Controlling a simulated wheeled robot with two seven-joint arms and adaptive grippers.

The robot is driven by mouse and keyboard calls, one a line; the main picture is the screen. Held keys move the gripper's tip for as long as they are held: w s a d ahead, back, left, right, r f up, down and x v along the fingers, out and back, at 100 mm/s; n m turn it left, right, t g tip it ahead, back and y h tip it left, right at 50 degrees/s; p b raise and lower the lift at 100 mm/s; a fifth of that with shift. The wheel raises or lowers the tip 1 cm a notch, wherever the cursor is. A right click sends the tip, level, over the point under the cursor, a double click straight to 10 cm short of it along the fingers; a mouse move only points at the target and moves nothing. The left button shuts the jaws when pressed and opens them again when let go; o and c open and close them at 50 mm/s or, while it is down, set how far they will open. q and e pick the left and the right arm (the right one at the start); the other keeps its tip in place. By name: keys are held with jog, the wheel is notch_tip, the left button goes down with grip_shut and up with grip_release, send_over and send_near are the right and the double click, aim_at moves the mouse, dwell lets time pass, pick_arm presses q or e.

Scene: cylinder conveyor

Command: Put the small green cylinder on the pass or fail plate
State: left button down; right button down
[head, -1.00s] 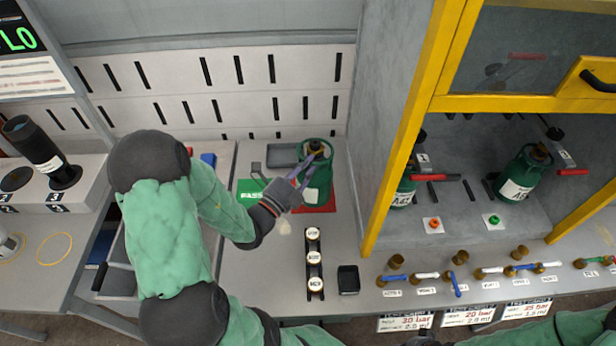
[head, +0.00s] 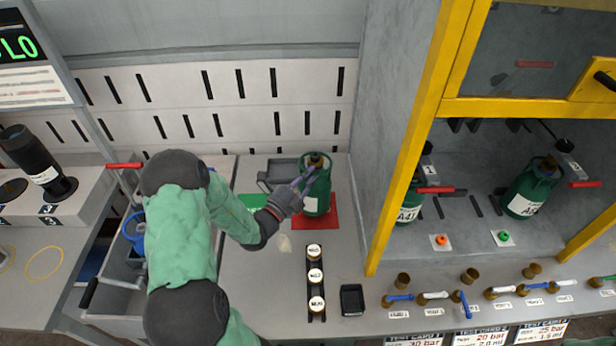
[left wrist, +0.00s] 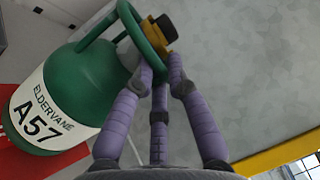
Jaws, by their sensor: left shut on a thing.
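The small green cylinder (head: 318,190) stands upright on the red plate (head: 331,219) at the back of the bench. Its label reads A57 in the left wrist view (left wrist: 52,100). My left gripper (head: 307,182) reaches it from the left and is shut on its collar near the brass valve; the purple fingers also show in the left wrist view (left wrist: 160,75). The green PASS plate (head: 251,202) lies to the left, partly hidden by my left arm. My right gripper is not in view.
A black rack with white-capped pieces (head: 316,280) and a small black tray (head: 352,299) stand in front. A yellow-framed cabinet (head: 408,150) with other green cylinders (head: 532,188) is to the right. A grey tray (head: 284,171) lies behind.

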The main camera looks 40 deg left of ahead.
pick_arm(q)
notch_tip(320, 180, down, 2)
jog(key=shift+f+b, duration=0.1)
jog(key=shift+b, duration=0.55)
jog(key=c, duration=1.5)
grip_release()
jog(key=shift+f, duration=0.25)
jog(key=shift+o, duration=1.3)
jog(key=shift+s, duration=0.1)
jog(key=s+f+p, duration=0.2)
jog(key=s+p, duration=0.1)
jog(key=s, duration=0.8)
jog(key=shift+s, duration=0.4)
